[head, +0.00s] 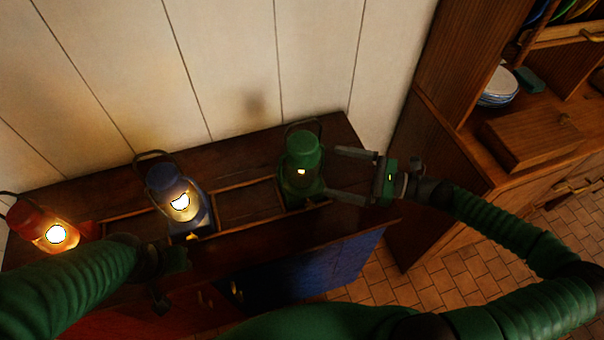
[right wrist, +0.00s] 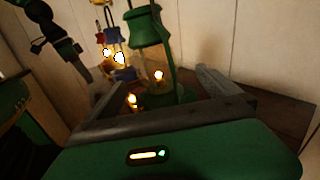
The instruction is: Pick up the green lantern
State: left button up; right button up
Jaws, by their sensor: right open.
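The green lantern (head: 302,165) stands upright and lit on the dark wooden cabinet top, at its right part in the head view. In the right wrist view the green lantern (right wrist: 147,30) is straight ahead, between the fingers. My right gripper (head: 338,172) is open, with one finger on the far side and one on the near side at the lantern's right. The wrist view also shows my right gripper (right wrist: 150,95). I cannot tell whether the fingers touch it. My left gripper (head: 168,280) is at the lower left, in front of the cabinet; its jaws are too dark to read.
A blue lantern (head: 172,190) and a red lantern (head: 42,228), both lit, stand to the left on the same cabinet top (head: 330,140). A pale plank wall (head: 220,60) rises behind. At right, a wooden cupboard (head: 520,140) holds stacked plates (head: 498,88).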

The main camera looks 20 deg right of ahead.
aim_at(300, 164)
jog(key=x, duration=1)
jog(key=shift+s+a+r, duration=0.25)
jog(key=shift+s, duration=0.1)
jog(key=shift+w, duration=0.15)
jog(key=shift+d, duration=0.1)
jog(key=shift+c, duration=0.3)
jog(key=shift+c, duration=1.1)
jog(key=c, duration=1.7)
